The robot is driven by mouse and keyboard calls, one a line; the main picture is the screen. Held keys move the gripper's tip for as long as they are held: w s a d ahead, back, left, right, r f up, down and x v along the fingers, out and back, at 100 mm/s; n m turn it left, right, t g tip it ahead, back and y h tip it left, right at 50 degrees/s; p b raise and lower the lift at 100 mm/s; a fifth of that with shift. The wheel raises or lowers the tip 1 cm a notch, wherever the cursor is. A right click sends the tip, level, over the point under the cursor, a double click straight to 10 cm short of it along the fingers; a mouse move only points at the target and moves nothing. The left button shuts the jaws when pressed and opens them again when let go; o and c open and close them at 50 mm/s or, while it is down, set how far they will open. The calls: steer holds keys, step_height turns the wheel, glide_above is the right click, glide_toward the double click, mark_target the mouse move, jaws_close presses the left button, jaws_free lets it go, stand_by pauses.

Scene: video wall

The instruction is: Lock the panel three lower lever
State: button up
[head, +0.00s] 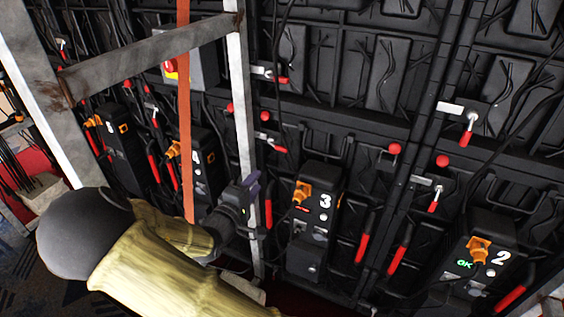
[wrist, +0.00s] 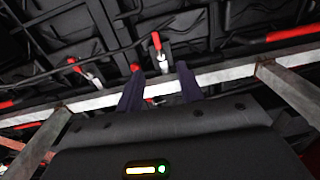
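The panel unit marked 3 (head: 318,222) stands right of my gripper in the head view, with an orange connector on it. A lever with a red handle (head: 279,149) on a silver latch sits up and left of that unit; another silver latch with a red tip (head: 270,73) is higher up. My gripper (head: 251,186) is beside a pale metal post, left of the unit. In the wrist view its dark fingers (wrist: 160,75) are apart with nothing held between them. A red-tipped lever with a silver base (wrist: 157,45) shows beyond the gap, apart from the fingers.
The pale post (head: 243,110) and a crossbar (head: 150,52) of a frame stand close around my arm. An orange strap (head: 185,120) hangs left of it. Unit 2 (head: 485,255) is at the right. Black cables cross the wall.

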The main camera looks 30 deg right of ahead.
mark_target(281, 150)
steer(key=shift+r, duration=0.2)
steer(key=shift+d, duration=0.1)
steer(key=b+x, duration=0.2)
steer(key=x, duration=1.5)
steer(key=shift+w+d+r, duration=0.1)
jaws_close()
